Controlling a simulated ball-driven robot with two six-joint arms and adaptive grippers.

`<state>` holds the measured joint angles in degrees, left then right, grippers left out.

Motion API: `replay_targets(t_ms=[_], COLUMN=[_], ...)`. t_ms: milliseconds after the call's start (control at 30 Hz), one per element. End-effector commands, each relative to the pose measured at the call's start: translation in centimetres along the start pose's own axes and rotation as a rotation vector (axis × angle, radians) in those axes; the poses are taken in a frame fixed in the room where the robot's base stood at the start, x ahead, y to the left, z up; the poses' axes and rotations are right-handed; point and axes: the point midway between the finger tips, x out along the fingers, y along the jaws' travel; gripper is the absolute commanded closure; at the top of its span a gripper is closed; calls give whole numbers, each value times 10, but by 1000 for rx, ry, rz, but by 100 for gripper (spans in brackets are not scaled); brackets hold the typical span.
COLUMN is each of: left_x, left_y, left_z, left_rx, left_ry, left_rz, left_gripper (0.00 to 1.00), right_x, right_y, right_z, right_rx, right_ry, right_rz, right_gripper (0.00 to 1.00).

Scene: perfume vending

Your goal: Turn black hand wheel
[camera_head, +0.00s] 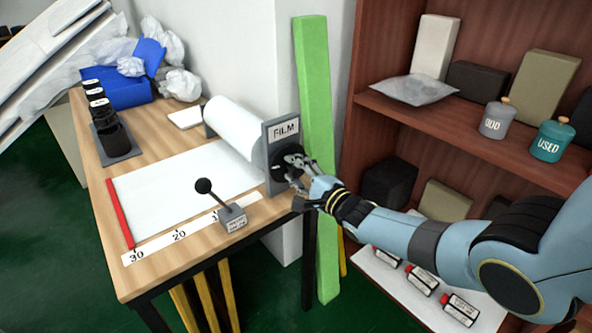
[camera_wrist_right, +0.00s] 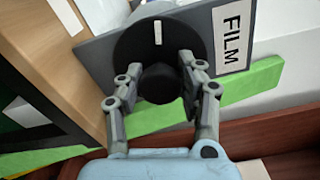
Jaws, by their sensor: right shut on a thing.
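The black hand wheel (camera_wrist_right: 135,45) is a round disc with a white mark and a black knob (camera_wrist_right: 161,84) at its centre, set on the grey plate labelled FILM. In the head view the wheel (camera_head: 281,170) is partly hidden by my right gripper (camera_head: 294,163). My right gripper (camera_wrist_right: 155,80) is shut on the wheel's knob, one finger on each side. The white film roll (camera_head: 236,131) lies behind the plate, with a white sheet (camera_head: 180,187) spread from it over the table. My left gripper is not in view.
The wooden table (camera_head: 148,283) carries a ruler strip (camera_head: 180,236), a red bar (camera_head: 120,213), and a black-knobbed lever (camera_head: 218,203). A green post (camera_head: 318,130) stands just behind the plate. A brown shelf (camera_head: 418,122) with jars and boxes is at the right, near my right arm.

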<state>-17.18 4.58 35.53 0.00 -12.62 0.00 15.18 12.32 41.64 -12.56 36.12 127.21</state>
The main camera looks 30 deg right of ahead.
Motion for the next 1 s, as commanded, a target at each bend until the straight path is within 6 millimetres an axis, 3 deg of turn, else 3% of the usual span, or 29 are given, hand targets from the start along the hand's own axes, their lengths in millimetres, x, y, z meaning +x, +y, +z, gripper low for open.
replay_targets(t_ms=[433,467,633,1000], left_x=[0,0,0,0], left_y=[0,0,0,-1], left_z=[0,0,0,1], left_rx=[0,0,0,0], left_ry=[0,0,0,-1], left_rz=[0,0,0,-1], left_gripper=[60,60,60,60], right_x=[-1,-1,-1,-7], right_y=[3,3,2,1], right_z=[1,1,1,0], right_rx=[13,13,12,10], right_ry=[1,1,0,0], right_rz=[5,5,4,2], right_gripper=[95,62,40,39])
